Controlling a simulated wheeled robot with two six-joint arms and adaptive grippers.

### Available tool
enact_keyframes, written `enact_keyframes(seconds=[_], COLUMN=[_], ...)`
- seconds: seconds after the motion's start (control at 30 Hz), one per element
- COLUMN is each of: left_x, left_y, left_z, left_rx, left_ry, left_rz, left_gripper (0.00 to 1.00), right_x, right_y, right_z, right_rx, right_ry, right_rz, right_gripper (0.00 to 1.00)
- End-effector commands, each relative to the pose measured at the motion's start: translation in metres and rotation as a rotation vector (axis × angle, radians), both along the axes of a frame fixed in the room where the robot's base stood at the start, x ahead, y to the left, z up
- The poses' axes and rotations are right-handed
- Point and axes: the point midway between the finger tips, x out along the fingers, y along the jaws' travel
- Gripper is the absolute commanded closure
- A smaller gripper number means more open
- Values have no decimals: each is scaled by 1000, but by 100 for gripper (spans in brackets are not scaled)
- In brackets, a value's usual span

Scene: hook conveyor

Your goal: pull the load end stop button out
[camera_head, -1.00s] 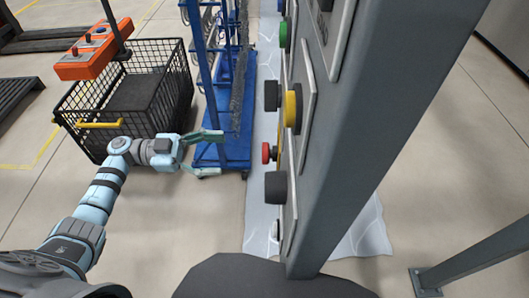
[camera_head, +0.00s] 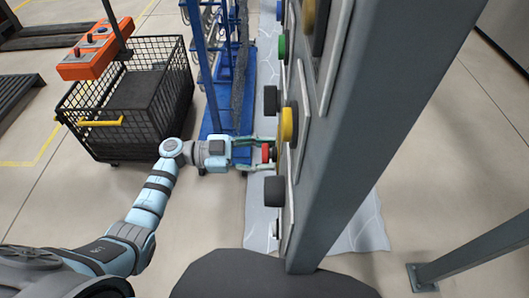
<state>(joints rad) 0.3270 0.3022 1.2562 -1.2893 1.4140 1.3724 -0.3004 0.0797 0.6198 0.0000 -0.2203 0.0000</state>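The red stop button (camera_head: 266,153) sticks out to the left from the side of the grey post's control panel (camera_head: 299,130). It lies just below a yellow round part and between two black knobs. My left gripper (camera_head: 262,153) comes in from the left. Its fingers are spread, one above and one below the red button, with the button's head between the tips. Gaps show beside the button, so the fingers do not look closed on it; whether either one touches it is unclear. My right gripper is not in view.
Black knobs (camera_head: 274,191) and a yellow round part (camera_head: 288,124) sit close to the red button. A blue rack (camera_head: 212,90) stands behind the gripper. A black wire cart (camera_head: 140,100) with an orange control box (camera_head: 92,55) stands at left. Floor is open below.

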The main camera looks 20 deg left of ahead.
Motion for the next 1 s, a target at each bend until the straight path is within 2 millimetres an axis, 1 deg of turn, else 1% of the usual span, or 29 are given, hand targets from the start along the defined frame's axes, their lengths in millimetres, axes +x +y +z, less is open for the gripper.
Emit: enact_keyframes(seconds=[0.03, 0.2, 0.33, 0.43, 0.5, 0.67, 0.7, 0.77, 0.8, 0.83, 1.0], left_x=[0, 0, 0, -3, -4, -3, -3, -3, -3, -3, -3], left_y=[0, 0, 2, 12, 14, 15, 15, 15, 15, 15, 14], left_z=[0, 0, 0, 1, 1, 0, 0, 0, 0, 0, 0], left_rx=[0, 0, 0, 1, 0, 0, 0, 0, 0, 0, 0], left_ry=[0, 0, 1, 2, 1, 0, 0, 0, 0, 0, 0], left_rz=[1, 1, 1, 1, 1, 2, 2, 2, 2, 2, 1], left_gripper=[73, 100, 100, 100, 100, 100, 56, 46, 40, 36, 36], right_x=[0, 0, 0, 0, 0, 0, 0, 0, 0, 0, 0], right_y=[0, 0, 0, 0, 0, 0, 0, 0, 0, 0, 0], right_z=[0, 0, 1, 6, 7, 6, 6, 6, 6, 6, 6], right_rx=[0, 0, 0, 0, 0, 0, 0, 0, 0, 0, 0], right_ry=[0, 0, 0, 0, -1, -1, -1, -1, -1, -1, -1], right_rz=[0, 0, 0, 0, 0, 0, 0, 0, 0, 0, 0], right_gripper=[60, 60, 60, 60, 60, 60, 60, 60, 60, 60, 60])
